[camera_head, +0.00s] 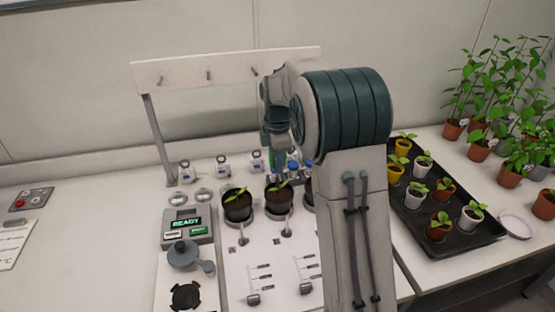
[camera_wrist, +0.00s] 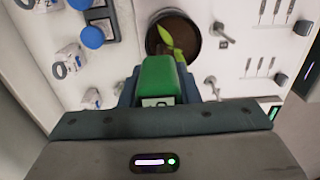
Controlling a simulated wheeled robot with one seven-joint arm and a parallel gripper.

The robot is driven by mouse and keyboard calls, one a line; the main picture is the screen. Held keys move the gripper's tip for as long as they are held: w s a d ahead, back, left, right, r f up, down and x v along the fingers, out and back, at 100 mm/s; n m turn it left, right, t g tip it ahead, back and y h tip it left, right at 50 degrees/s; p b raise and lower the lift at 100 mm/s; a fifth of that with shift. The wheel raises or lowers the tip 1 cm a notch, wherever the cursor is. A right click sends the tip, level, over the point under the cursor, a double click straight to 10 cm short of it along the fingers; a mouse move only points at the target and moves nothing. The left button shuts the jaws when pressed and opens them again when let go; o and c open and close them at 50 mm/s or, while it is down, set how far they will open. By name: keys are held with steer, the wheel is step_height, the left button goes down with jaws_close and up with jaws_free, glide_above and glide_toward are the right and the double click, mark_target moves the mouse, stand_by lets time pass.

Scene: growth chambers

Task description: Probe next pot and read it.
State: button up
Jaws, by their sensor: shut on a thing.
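My gripper (camera_wrist: 160,92) is shut on a green block-shaped tool (camera_wrist: 160,75), likely the probe, with a small pale display on its near face. Its far end is hidden. In the wrist view, a dark round pot (camera_wrist: 155,42) with a green seedling (camera_wrist: 172,35) lies just beyond the tool; I cannot tell whether they touch. Two seedling pots, a left one (camera_head: 237,210) and a middle one (camera_head: 278,202), stand on the white board, and a third (camera_head: 308,200) is partly behind my arm. A grey meter (camera_head: 187,227) reads READY.
A peg rack (camera_head: 225,68) stands behind the board, with small blue-and-white devices (camera_head: 222,166) below it. A black tray (camera_head: 460,240) holds yellow, white and terracotta pots at right. Taller potted plants (camera_head: 480,150) stand beyond. The counter's left part is mostly clear.

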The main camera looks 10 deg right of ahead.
steer(key=shift+f, duration=0.2)
steer(key=shift+f+b, duration=1.55)
steer(key=shift+f, duration=0.65)
steer(key=o, duration=1.2)
steer(key=shift+c, duration=0.2)
